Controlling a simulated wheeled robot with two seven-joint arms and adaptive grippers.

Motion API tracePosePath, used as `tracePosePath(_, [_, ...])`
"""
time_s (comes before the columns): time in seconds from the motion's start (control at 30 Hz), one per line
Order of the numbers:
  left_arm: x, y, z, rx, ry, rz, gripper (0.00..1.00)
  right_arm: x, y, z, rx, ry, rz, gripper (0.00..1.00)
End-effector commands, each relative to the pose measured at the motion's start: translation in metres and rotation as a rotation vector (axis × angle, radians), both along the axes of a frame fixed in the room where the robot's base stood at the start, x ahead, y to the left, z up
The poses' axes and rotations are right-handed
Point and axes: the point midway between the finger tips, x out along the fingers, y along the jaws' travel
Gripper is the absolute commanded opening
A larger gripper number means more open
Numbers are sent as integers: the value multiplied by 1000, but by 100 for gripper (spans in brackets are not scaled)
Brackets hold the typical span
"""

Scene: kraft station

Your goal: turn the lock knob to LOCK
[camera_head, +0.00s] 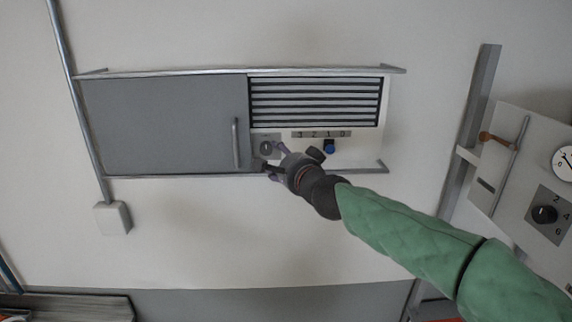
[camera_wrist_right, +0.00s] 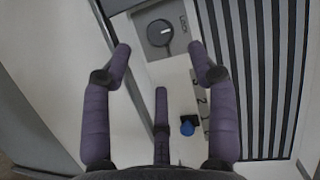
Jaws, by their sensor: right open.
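The lock knob (camera_wrist_right: 160,33) is a round dark grey knob on a grey square plate, with the word LOCK printed beside it on the right in the wrist view. A small pale mark shows on its face; its exact setting is hard to read. In the head view the knob (camera_head: 266,148) sits right of the grey door's handle, below the louvres. My right gripper (camera_head: 274,158) is open and empty just in front of the plate. In the wrist view its fingers (camera_wrist_right: 160,62) are spread, with the knob beyond the gap between the upper two. My left gripper is not in view.
A grey door (camera_head: 165,125) with a vertical handle (camera_head: 236,142) is left of the knob. Dark louvres (camera_head: 315,98) lie above right. A blue knob (camera_head: 330,147) under a number strip is close to my right wrist. Metal rails (camera_head: 240,72) border the panel.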

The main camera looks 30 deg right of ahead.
Motion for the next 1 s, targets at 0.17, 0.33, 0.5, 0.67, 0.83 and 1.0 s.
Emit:
tracePosePath(0.17, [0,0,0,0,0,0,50,-21,4,3,0,-1,0,59])
tracePosePath(0.33, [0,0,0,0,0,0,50,-33,6,4,0,-1,0,59])
tracePosePath(0.5, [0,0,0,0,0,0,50,-37,7,4,-2,0,1,59])
tracePosePath(0.67, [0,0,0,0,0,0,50,-37,7,4,-1,0,1,59])
tracePosePath(0.83, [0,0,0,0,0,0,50,-37,7,4,-1,0,0,59])
tracePosePath(1.0, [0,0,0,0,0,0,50,-37,7,4,-1,0,0,59])
